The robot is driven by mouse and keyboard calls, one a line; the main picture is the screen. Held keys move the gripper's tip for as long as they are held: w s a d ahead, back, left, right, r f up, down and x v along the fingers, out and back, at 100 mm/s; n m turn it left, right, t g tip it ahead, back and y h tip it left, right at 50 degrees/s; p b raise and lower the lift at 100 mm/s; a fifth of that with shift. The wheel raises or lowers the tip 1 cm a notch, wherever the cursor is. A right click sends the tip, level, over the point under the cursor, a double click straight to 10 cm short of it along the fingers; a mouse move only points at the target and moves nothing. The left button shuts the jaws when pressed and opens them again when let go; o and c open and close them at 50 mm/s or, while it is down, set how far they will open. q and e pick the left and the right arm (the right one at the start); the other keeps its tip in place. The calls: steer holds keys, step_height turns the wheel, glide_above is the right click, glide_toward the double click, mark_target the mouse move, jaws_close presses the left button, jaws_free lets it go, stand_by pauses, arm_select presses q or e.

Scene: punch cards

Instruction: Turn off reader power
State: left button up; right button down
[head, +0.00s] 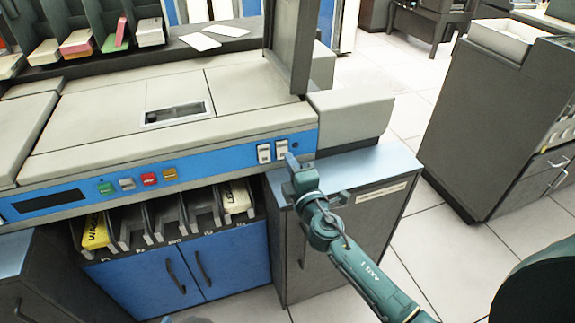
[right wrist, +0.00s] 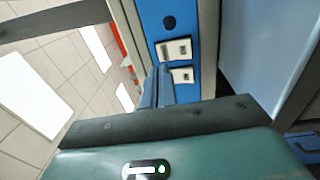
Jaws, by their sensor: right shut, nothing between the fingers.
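Two white rocker switches sit side by side at the right end of the machine's blue front panel: a left switch (head: 263,152) and a right switch (head: 281,149). Their labels are too small to read. My right gripper (head: 292,160) is shut and empty, with its fingertips at or just in front of the right switch's lower right edge; I cannot tell whether they touch. In the right wrist view the shut fingers (right wrist: 163,86) point at the blue panel, close beside the nearer switch (right wrist: 182,75); the other switch (right wrist: 174,50) is beyond it. My left gripper is not in view.
Green (head: 105,188), white, red and orange buttons and a dark display (head: 48,201) are further left on the panel. Card bins (head: 165,222) are below. Open tiled floor lies to the right.

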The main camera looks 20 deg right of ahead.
steer(key=s+r, duration=0.1)
steer(key=s, duration=0.8)
steer(key=shift+s+d, duration=0.2)
steer(key=shift+s, duration=0.05)
